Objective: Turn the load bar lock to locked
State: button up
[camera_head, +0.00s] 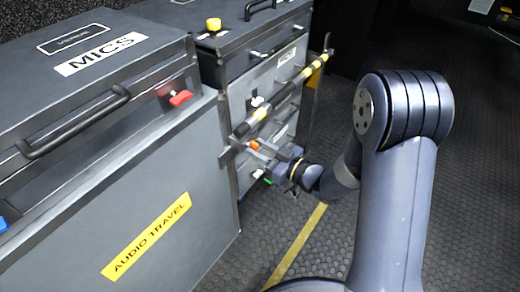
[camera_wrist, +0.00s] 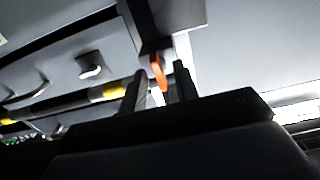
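The load bar (camera_head: 283,93) is a dark bar with yellow bands, running slantwise across the front of the rear case. It also shows in the wrist view (camera_wrist: 50,104), with a yellow band near my left finger. The load bar lock appears to be the small orange lever (camera_head: 254,144) just below the bar's near end. In the wrist view the orange lever (camera_wrist: 157,70) hangs between and beyond my two fingertips, with gaps on both sides. My gripper (camera_head: 262,155) is open at the lever. I cannot tell whether a finger touches it.
A large grey case marked MICS (camera_head: 100,54) and AUDIO TRAVEL (camera_head: 147,237) stands at the left, with a black handle (camera_head: 73,122) and a red latch (camera_head: 180,98). The dark textured floor (camera_head: 290,215) with a yellow line is clear.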

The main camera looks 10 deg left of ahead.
jog(key=shift+c, duration=0.6)
grip_shut()
jog(key=shift+m+p, duration=0.35)
jog(key=shift+m, duration=0.15)
jog(key=m+p, duration=0.5)
jog(key=m, duration=0.3)
jog(key=m+p, duration=0.5)
jog(key=m, duration=0.3)
jog(key=shift+w+d+f+m, duration=0.1)
jog(key=shift+w+f+m, duration=0.1)
jog(key=shift+m, duration=0.5)
